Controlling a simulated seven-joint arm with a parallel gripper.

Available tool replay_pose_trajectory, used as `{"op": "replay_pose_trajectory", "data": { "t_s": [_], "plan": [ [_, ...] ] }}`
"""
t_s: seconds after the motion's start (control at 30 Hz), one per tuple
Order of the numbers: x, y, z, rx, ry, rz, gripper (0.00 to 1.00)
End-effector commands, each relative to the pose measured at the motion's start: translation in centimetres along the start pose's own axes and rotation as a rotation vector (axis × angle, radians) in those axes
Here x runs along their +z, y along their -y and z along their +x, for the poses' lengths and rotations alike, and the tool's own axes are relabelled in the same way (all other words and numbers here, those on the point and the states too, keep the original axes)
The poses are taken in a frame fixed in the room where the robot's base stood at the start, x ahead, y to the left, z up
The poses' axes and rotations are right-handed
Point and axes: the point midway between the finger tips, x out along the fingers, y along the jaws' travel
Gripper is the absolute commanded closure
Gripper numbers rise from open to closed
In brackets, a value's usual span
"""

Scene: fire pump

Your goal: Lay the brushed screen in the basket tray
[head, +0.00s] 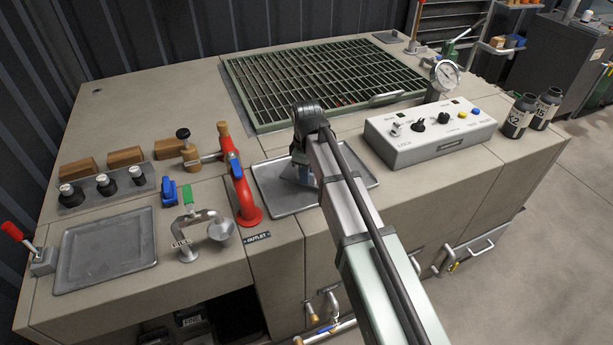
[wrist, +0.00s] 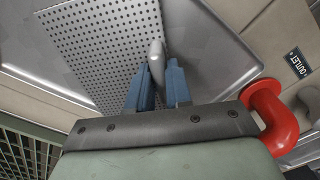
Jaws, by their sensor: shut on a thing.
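A perforated grey metal screen (wrist: 100,45) with an upright rounded grip (wrist: 157,62) shows in the wrist view. My gripper (wrist: 157,85) has its blue fingers on either side of that grip and is shut on it. The screen lies over or just above a smooth grey tray (wrist: 215,45); I cannot tell whether it touches. In the head view this tray (head: 268,193) sits right of the red outlet pipe, under my gripper (head: 303,176). My arm hides much of the tray and the screen there. A second, empty grey tray (head: 105,250) lies at the front left.
The red pipe (head: 240,190) stands close left of my gripper. A white control box (head: 430,132) is to the right, with a gauge (head: 447,75) behind it. A green-framed grating (head: 320,80) lies behind. A metal cup on a stand (head: 220,229) is at front left.

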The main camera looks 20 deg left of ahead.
Motion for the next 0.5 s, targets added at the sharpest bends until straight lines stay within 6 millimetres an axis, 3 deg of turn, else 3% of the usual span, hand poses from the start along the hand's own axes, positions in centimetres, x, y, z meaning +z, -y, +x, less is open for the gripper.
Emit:
{"op": "replay_pose_trajectory", "data": {
  "t_s": [0.13, 0.43, 0.47, 0.5],
  "plan": [
    [0.02, 0.03, 1.52, 0.0, 0.0, 0.0, 1.0],
    [0.0, 0.0, 1.63, 0.0, 0.0, 0.0, 1.0],
    [0.0, 0.01, 1.64, 0.0, 0.0, 0.0, 0.79],
    [0.0, 0.01, 1.63, 0.0, 0.0, 0.0, 0.75]
  ]
}}
